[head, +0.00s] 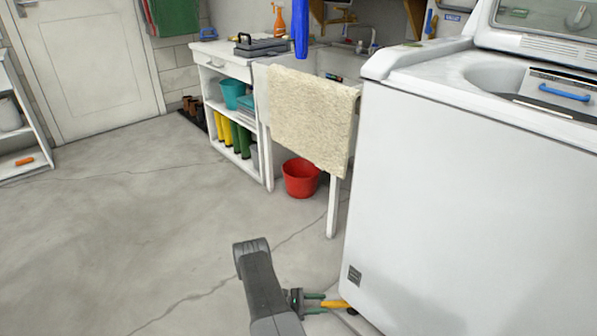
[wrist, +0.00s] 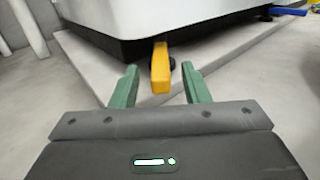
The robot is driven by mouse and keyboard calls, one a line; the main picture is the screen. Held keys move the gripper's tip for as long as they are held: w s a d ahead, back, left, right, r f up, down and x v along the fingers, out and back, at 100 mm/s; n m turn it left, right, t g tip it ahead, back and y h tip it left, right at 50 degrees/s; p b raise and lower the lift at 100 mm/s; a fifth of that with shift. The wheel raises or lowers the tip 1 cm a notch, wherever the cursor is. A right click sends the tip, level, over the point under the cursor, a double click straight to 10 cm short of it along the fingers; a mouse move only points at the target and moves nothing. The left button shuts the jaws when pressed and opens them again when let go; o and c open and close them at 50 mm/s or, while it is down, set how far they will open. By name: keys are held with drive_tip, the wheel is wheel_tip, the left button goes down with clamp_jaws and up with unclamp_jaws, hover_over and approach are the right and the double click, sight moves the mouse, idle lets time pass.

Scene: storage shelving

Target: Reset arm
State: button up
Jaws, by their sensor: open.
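My gripper (head: 318,304) is low near the floor, at the front corner of the white washing machine (head: 450,200). In the wrist view my gripper (wrist: 158,88) shows two green fingers spread apart. A yellow bar-shaped piece (wrist: 160,68) sticks out from under the machine's dark lower edge. It lies ahead of and between the fingertips, with gaps on both sides. The yellow piece (head: 335,304) also shows in the head view, close to the fingertips. Whether it is fixed to the machine I cannot tell.
A red bucket (head: 300,178) stands under the sink, behind a hanging beige towel (head: 310,115). A white shelf unit (head: 238,155) holds boots and a teal bucket. The machine stands on a low slab (wrist: 85,65). The floor (head: 110,230) to the left is clear.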

sight(333, 303)
drive_tip(key=d, duration=0.5)
drive_tip(key=shift+d+b, duration=0.1)
drive_tip(key=shift+b, duration=0.25)
